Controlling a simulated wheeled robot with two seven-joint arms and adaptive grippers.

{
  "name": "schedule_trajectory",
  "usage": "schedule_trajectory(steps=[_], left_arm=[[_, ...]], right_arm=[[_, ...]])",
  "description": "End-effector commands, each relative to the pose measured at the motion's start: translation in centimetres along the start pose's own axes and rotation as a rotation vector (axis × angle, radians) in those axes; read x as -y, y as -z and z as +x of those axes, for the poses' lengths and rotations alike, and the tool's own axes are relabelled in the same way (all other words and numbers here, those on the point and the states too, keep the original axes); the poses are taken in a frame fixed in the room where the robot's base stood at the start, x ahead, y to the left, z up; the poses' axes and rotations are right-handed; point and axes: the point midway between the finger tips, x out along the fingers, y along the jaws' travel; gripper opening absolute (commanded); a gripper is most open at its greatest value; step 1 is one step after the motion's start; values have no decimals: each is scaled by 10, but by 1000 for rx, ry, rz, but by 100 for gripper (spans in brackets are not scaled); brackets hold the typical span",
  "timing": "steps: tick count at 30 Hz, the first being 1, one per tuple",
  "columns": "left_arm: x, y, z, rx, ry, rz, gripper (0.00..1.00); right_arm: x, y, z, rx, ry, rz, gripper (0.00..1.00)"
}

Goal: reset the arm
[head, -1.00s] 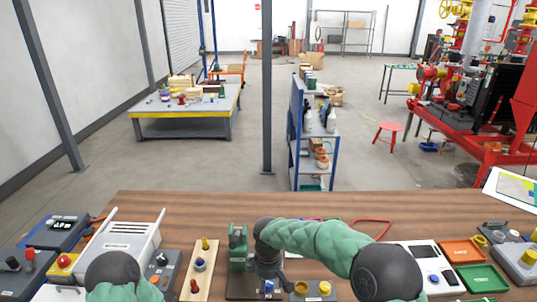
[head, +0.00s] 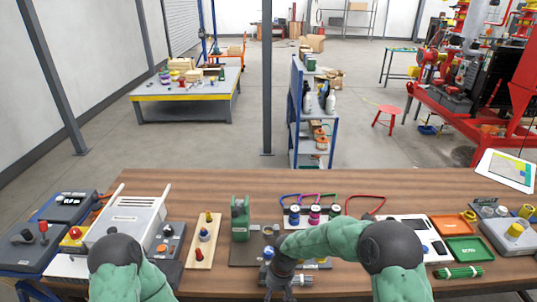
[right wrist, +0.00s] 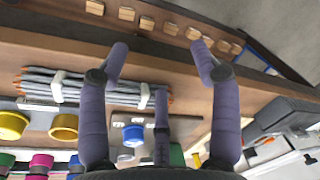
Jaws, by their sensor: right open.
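My right arm in its green sleeve reaches in from the right in the head view and bends down at the front middle of the wooden bench (head: 400,180). My right gripper (head: 276,289) hangs low near the bench's front side, partly cut off by the picture's bottom. In the right wrist view its purple fingers (right wrist: 160,62) are spread apart with nothing between the tips. A strapped bundle of grey rods (right wrist: 95,90) shows behind the fingers. My left arm shows at the bottom left in the head view; its gripper is out of the picture.
A green device (head: 240,221) and a rack of colored spools (head: 314,215) stand near the right arm. A pegged wooden board (head: 203,252) and grey box (head: 125,220) are left. An orange tray (head: 450,226) and green tray (head: 467,249) are right. The bench's far strip is clear.

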Motion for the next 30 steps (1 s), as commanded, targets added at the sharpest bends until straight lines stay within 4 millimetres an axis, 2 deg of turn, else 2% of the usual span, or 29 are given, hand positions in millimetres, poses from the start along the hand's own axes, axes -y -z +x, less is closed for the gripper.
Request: schedule_trajectory(steps=[1, 5, 9, 13, 18, 21, 25, 30], left_arm=[[0, 0, 0, 0, 0, 0, 40], [0, 0, 0, -1, 0, 0, 40], [0, 0, 0, -1, 0, 0, 40], [0, 0, 0, 0, 0, 0, 40], [0, 0, 0, 0, 0, 0, 40], [0, 0, 0, 0, 0, 0, 40], [0, 0, 0, 0, 0, 0, 40], [0, 0, 0, 0, 0, 0, 40]], right_arm=[[3, -12, 15, -7, 22, 47, 64], [14, -43, 54, -47, 75, 214, 64], [36, -90, 97, -94, 132, 473, 64], [59, -135, 124, -126, 161, 723, 64], [84, -179, 139, -147, 164, 976, 64], [93, -195, 141, -152, 159, 1063, 64], [97, -203, 142, -156, 153, 1108, 64], [97, -203, 142, -157, 152, 1110, 64]])
